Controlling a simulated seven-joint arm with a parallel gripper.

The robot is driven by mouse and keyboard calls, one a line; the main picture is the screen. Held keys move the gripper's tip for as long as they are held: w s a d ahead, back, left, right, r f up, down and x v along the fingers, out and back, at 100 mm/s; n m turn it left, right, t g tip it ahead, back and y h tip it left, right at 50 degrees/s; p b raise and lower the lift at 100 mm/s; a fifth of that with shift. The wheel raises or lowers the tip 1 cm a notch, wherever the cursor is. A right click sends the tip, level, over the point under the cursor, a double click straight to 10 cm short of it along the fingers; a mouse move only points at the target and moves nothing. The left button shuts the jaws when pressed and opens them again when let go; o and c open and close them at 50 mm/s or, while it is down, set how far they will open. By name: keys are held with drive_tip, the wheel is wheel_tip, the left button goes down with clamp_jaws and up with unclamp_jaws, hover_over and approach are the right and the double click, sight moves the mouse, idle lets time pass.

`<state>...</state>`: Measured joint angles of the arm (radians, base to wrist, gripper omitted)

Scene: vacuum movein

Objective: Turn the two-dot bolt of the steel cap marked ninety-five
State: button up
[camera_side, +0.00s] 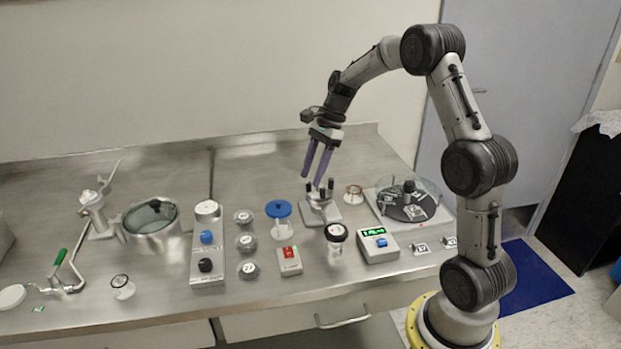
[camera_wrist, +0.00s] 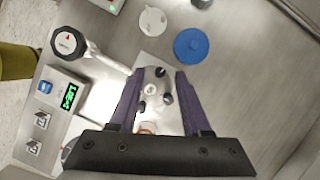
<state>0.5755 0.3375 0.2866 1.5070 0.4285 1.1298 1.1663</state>
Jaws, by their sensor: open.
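A small steel cap (camera_side: 319,201) with black-headed bolts around it sits on a metal stand in the middle of the bench. It also shows in the wrist view (camera_wrist: 152,90), between my fingers in the picture, with three dark bolt heads visible. A pale mark is on its middle, too small to read. Dots on the bolts cannot be made out, so I cannot tell which is the two-dot bolt. My gripper (camera_side: 312,181) has purple fingers, points down and is just above the cap's bolts. In the wrist view my gripper (camera_wrist: 159,75) is open and empty.
A round clear-covered tray (camera_side: 428,214) is to the right. The bench behind the cap is clear.

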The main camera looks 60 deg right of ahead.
drive_tip(key=shift+x, duration=0.95)
clamp_jaws()
